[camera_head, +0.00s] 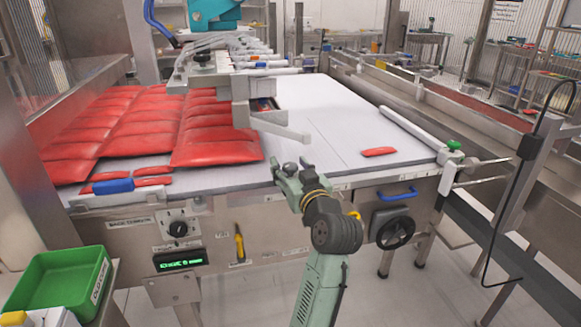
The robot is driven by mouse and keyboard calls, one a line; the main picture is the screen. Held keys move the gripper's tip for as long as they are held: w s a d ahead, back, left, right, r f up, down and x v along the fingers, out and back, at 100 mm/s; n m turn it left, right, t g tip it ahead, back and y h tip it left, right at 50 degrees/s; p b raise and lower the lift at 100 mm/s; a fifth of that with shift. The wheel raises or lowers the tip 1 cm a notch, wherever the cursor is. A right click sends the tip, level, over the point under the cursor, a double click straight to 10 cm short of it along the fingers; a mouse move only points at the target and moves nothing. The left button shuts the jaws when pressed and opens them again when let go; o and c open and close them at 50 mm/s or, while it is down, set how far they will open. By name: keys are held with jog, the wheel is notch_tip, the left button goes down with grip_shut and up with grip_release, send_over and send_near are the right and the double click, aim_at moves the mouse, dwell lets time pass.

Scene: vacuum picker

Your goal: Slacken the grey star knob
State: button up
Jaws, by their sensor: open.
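My gripper (291,172) is open at the front edge of the table, at the end of my green-grey arm. A small dark grey rounded knob (290,168) shows between its fingertips and seems to be the grey star knob. Its lobes are too small to make out, and my gripper hides its lower part. I cannot tell whether the fingers touch it.
Red packs (215,140) cover the left of the white table (335,120); one small red pack (379,152) lies right. A metal bracket (280,127) hangs just behind my gripper. A black handwheel (392,228), blue handle (397,194) and green knob (454,145) are to the right.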

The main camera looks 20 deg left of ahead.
jog(key=v, duration=1.2)
jog(key=shift+a, duration=0.1)
